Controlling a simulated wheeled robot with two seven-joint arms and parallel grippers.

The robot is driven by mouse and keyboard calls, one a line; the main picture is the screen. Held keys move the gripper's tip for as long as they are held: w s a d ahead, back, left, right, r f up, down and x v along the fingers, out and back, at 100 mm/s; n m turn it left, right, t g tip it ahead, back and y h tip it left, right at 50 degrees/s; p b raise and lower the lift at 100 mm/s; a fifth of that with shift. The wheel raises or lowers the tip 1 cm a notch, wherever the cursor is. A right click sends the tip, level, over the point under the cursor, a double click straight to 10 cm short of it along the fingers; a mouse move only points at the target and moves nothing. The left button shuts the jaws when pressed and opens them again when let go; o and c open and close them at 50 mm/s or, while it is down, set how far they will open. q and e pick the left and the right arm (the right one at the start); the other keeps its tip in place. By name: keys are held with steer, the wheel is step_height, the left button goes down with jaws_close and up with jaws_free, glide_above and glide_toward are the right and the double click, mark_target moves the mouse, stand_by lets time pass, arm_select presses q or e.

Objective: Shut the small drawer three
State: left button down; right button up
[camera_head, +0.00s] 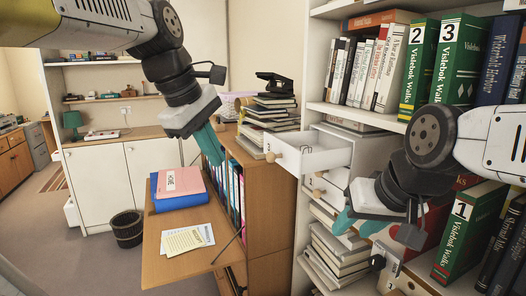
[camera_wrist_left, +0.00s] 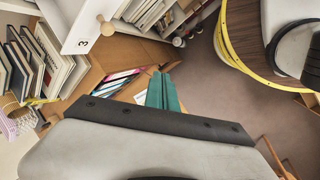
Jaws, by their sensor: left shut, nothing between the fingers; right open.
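The small drawer three (camera_head: 286,158) is white with a round wooden knob (camera_head: 271,157). My right gripper (camera_head: 357,222) is open below and right of the drawer, near the lower drawers.
A wooden bureau (camera_head: 262,212) with a lowered flap (camera_head: 190,262), folders and papers stands left of the shelf. Stacked books (camera_head: 269,122) sit on its top near the drawer front. Numbered green books (camera_head: 463,62) and other books fill the shelves at right.

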arm_select(q)
steer(key=w+d+r+n+g+h, duration=0.1)
steer(key=w+r+n+g, duration=0.1)
steer(key=w+r+n, duration=0.65)
steer(key=d+f+n, duration=0.2)
steer(key=d+f, duration=0.5)
steer(key=f, duration=0.4)
steer(key=shift+w+d, duration=0.15)
steer(key=shift+w, duration=0.2)
steer(key=shift+d, duration=0.1)
steer(key=w+d, duration=0.2)
steer(key=d, duration=0.2)
steer(key=w+d, duration=0.2)
steer(key=d, duration=0.2)
steer(key=w+d, duration=0.2)
steer(key=d, duration=0.2)
steer(key=shift+w+d, duration=0.25)
steer(key=shift+d, duration=0.1)
steer(key=shift+w+d+r, duration=0.1)
steer(key=shift+w+d, duration=0.2)
steer(key=shift+d, duration=0.4)
